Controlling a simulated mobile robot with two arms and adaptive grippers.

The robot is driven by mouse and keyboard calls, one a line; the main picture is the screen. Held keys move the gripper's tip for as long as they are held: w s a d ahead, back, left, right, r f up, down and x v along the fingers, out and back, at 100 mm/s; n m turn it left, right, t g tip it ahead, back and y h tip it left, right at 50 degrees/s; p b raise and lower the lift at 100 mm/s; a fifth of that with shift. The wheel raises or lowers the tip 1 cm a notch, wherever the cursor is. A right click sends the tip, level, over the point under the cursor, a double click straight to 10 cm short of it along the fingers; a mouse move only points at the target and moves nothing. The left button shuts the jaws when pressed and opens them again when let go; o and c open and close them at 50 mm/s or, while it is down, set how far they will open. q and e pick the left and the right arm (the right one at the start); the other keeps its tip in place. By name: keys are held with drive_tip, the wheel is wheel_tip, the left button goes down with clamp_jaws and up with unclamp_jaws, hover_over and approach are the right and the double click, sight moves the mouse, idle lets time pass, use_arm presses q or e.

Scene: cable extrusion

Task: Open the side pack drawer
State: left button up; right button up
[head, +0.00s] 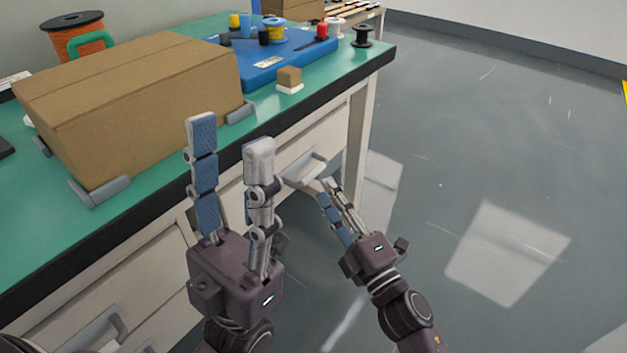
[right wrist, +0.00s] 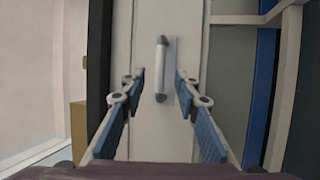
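The workbench has pale drawer fronts under its green top. A drawer front (right wrist: 147,135) with a light bar handle (right wrist: 161,68) fills the middle of the right wrist view. In the head view this handle (head: 304,170) is under the bench's right end. My right gripper (head: 328,186) is open close to the handle. In the right wrist view its fingers (right wrist: 160,76) stand on both sides of the handle, with gaps and no visible contact. My left gripper (head: 230,132) is open and empty, fingers up, in front of the bench edge. Whether the drawer is fully closed is unclear.
A cardboard box (head: 130,95) sits between grey corner brackets on the green benchtop (head: 40,240). A blue tray (head: 262,72) with spools is behind it. Another drawer handle (head: 95,332) is at lower left. The floor (head: 480,180) to the right is clear.

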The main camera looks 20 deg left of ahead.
sight(313, 170)
drive_tip(key=b+x, duration=0.1)
drive_tip(key=x, duration=0.6)
drive_tip(key=shift+b, duration=0.3)
drive_tip(key=shift+c, duration=0.4)
clamp_jaws()
